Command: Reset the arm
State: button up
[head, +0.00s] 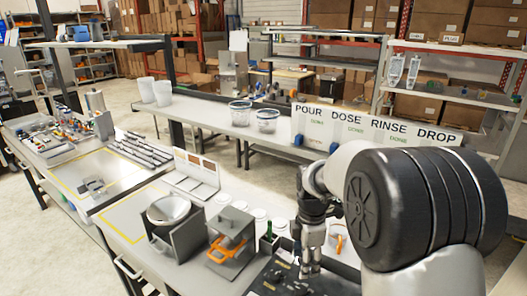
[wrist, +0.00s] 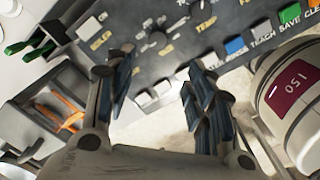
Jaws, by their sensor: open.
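My gripper (head: 308,264) hangs from my arm at the lower right of the head view, pointing down over the bench's dark control panel (head: 285,283). In the wrist view my gripper (wrist: 160,72) has its two dark-padded fingers spread apart, with nothing between them.
A grey box with an orange piece (wrist: 60,118) is at left. In the head view stand an orange-handled fixture (head: 231,252), a grey funnel stand (head: 170,222) and a POUR DOSE RINSE DROP sign (head: 372,133).

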jog(key=s+r+m+t, duration=0.1)
jog(key=s+r+m, duration=0.5)
jog(key=s+r, duration=0.15)
jog(key=s+r+m+t+b, duration=0.2)
jog(key=s+r+m+t, duration=0.1)
jog(key=s+m, duration=1)
jog(key=s, duration=0.6)
jog(key=shift+s+r+b, duration=0.2)
jog(key=shift+s+b, duration=0.1)
jog(key=shift+s, duration=0.05)
jog(key=shift+c, duration=0.3)
